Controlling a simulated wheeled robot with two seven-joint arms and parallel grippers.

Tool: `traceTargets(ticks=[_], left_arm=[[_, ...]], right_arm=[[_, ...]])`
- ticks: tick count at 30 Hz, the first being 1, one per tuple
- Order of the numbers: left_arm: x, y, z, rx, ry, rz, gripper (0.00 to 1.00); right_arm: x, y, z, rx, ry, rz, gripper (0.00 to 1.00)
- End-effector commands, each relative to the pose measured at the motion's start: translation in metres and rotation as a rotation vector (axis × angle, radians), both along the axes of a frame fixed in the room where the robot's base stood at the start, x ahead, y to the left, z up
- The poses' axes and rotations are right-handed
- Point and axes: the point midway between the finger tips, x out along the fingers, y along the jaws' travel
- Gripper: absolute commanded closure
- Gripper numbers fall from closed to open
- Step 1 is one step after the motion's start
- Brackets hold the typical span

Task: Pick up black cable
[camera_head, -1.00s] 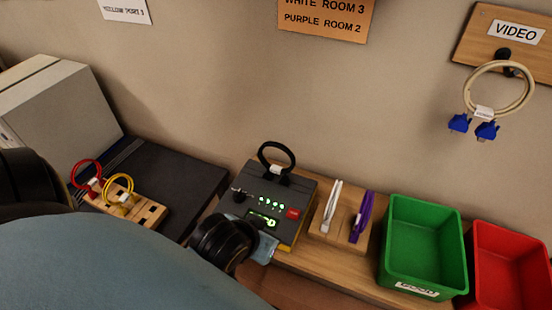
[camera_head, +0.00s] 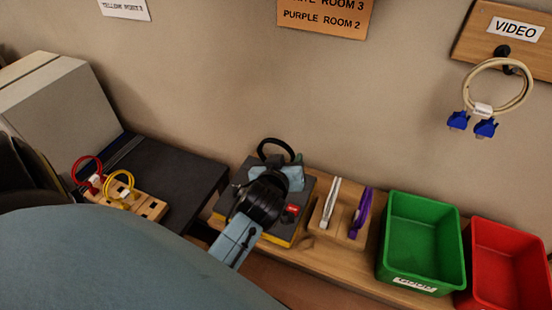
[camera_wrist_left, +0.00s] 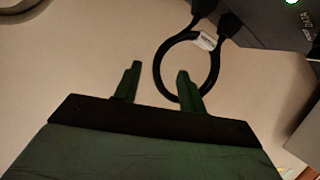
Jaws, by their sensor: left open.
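The black cable (camera_head: 262,147) is a loop standing up from the back of a dark grey box (camera_head: 301,226). In the left wrist view the black cable (camera_wrist_left: 161,64) has a white tag, and its ends go into the box at top right. My left gripper (camera_head: 283,163) is over the box, right at the cable, and hides part of it. In the left wrist view the fingers of my left gripper (camera_wrist_left: 157,80) are apart, with the near side of the loop reaching between them and close to the right finger. Contact cannot be told. My right gripper is not in view.
A wooden holder (camera_head: 322,232) with a white and a purple item stands right of the box. Green (camera_head: 420,272) and red (camera_head: 492,290) bins are farther right. A wooden block (camera_head: 150,208) with red and yellow loops is at left. A wall rises behind.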

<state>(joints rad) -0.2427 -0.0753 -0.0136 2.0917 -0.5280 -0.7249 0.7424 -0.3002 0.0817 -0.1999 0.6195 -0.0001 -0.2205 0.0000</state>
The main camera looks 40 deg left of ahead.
Motion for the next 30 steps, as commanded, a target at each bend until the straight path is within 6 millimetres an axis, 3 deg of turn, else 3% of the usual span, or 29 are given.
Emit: traceTargets(ticks=[16, 26, 30], left_arm=[[0.046, 0.013, -0.025, 0.001, 0.0, 0.0, 0.59], [0.05, 0.014, -0.028, 0.0, 0.001, 0.0, 0.59], [0.05, 0.014, -0.028, 0.0, 0.001, 0.0, 0.77]], right_arm=[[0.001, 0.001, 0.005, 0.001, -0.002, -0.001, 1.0], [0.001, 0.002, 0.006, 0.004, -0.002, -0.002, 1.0], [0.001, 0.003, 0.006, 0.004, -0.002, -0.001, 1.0]])
